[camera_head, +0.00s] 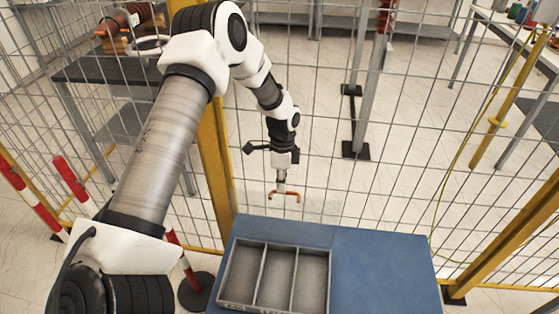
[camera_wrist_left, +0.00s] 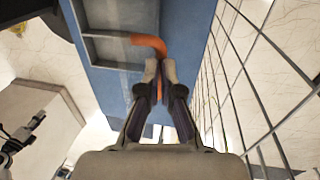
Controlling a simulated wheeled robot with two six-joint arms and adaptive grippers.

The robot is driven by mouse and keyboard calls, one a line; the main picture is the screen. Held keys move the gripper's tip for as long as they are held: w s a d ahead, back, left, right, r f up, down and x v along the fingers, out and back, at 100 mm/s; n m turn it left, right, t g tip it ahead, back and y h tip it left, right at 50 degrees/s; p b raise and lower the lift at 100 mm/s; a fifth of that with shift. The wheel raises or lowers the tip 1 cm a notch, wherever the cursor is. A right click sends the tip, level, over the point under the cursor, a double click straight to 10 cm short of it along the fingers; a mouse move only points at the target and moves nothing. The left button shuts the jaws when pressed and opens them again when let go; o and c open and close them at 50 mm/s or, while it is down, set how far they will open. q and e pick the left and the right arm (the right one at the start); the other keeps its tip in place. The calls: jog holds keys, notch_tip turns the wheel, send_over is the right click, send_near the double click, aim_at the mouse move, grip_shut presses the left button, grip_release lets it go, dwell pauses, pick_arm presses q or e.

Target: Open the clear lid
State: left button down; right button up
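The grey tray (camera_head: 247,244) with three open-looking compartments sits on the blue table (camera_head: 385,270), and part of it shows in the left wrist view (camera_wrist_left: 121,60). An orange handle (camera_head: 284,196) is up beyond the tray's far side. A faint see-through panel, likely the clear lid (camera_head: 318,207), shows around the handle; its edges and tilt are hard to make out. My left gripper (camera_head: 281,187) points down at the handle. In the left wrist view its fingertips (camera_wrist_left: 160,70) are close together around the orange handle (camera_wrist_left: 150,42). My right gripper is out of view.
A wire fence (camera_head: 350,120) with yellow posts stands just behind the table. A red-and-white post (camera_head: 72,180) is at the left. The right part of the blue tabletop is clear. Workbenches stand beyond the fence.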

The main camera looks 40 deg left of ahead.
pick_arm(q)
jog(key=shift+s+f, duration=0.25)
jog(key=shift+f, duration=0.3)
jog(key=shift+s+f, duration=0.2)
jog(key=shift+f, duration=0.35)
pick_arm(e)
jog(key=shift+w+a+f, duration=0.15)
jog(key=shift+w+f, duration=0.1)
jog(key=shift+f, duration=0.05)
pick_arm(q)
jog(key=c, duration=1.2)
grip_release()
jog(key=shift+d+g, duration=0.1)
jog(key=shift+g, duration=0.2)
jog(key=shift+w+f, duration=0.15)
jog(key=shift+w, duration=0.4)
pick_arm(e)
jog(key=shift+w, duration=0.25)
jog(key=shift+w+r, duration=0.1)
pick_arm(q)
jog(key=shift+r, duration=0.25)
